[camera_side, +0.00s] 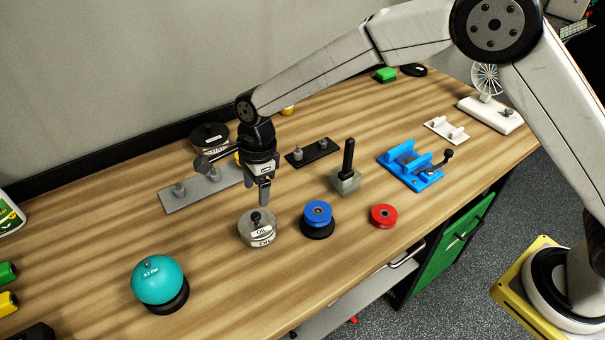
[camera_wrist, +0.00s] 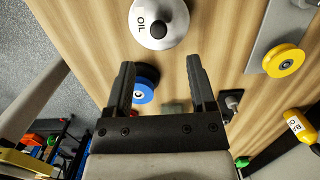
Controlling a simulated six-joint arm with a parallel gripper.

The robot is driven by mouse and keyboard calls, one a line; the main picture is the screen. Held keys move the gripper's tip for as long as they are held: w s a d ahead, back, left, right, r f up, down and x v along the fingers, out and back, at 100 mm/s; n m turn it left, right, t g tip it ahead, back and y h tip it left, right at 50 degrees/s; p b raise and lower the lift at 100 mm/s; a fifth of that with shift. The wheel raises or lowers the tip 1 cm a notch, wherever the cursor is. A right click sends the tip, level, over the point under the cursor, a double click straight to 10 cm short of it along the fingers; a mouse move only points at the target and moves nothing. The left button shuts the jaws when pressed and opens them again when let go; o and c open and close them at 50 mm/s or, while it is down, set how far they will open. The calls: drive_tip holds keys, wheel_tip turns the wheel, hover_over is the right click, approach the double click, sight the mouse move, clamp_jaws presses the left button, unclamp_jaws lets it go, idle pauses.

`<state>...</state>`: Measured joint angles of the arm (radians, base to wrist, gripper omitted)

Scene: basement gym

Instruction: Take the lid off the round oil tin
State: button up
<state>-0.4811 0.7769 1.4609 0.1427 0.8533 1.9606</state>
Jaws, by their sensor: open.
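The round oil tin (camera_side: 262,243) stands on the wooden bench in the side view, grey with a white label. Its lid (camera_side: 247,220) sits on top, marked OIL, with a black knob (camera_side: 256,216) in the middle. My gripper (camera_side: 264,200) points down just above the lid in the side view. In the wrist view my gripper (camera_wrist: 161,62) has its two fingers spread with nothing between them, and the lid lies beyond the fingertips.
A blue disc (camera_side: 317,211) on a black base and a red disc (camera_side: 383,215) are right of the tin. A teal ball (camera_side: 159,279) is at front left. Behind stand a grey pegged plate (camera_side: 175,202) and a black-handled block (camera_side: 346,181). Bare bench lies left of the tin.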

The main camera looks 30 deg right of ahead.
sight(256, 215)
drive_tip(key=shift+f, duration=0.1)
drive_tip(key=shift+a+f, duration=0.15)
drive_tip(key=shift+f, duration=1.05)
drive_tip(key=shift+f, duration=0.1)
drive_tip(key=shift+s+a+f, duration=0.1)
drive_tip(key=shift+a+f, duration=0.1)
drive_tip(key=shift+f, duration=1.05)
drive_tip(key=shift+a+f, duration=0.15)
drive_tip(key=shift+f, duration=1.05)
clamp_jaws()
